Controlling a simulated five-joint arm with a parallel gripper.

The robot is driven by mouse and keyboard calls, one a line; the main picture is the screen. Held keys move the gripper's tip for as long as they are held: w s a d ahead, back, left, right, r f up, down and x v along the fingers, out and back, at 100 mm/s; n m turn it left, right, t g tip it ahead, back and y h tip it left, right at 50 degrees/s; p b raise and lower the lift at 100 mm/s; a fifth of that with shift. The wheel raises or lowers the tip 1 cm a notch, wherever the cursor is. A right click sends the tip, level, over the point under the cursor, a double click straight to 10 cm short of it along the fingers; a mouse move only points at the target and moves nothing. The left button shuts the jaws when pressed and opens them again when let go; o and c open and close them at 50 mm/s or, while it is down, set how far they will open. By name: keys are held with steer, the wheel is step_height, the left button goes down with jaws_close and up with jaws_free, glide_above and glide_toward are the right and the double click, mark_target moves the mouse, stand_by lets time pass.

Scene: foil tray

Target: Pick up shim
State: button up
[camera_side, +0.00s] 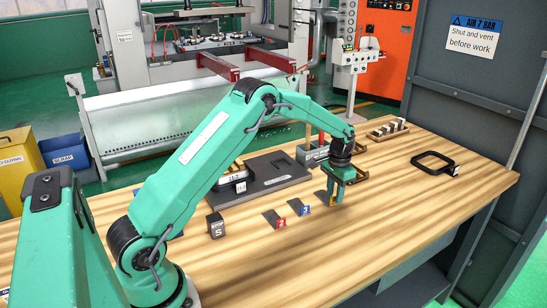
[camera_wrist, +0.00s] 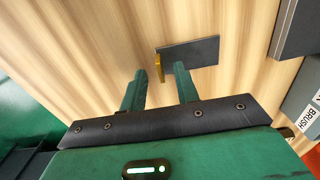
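The task's word shim fits several thin dark plates on the wooden bench. One (camera_wrist: 195,52) has a yellow upright tab and lies flat in the wrist view. In the side view this plate (camera_side: 321,195) is partly hidden by my gripper (camera_side: 335,200). A dark plate with a red tab (camera_side: 272,216) and one with a blue tab (camera_side: 298,209) lie to its left. My gripper (camera_wrist: 159,70) points down, its fingers apart and empty. The yellow tab appears between the fingertips; I cannot tell whether they touch it.
A dark block marked S (camera_side: 216,226) stands at left on the bench (camera_side: 390,215). A dark flat base (camera_side: 277,172) lies behind the plates. A wooden rack (camera_side: 378,136) with several pieces and a black frame (camera_side: 432,158) are at the back right. The bench front is clear.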

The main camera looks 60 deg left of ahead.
steer(key=shift+f, duration=0.8)
jaws_close()
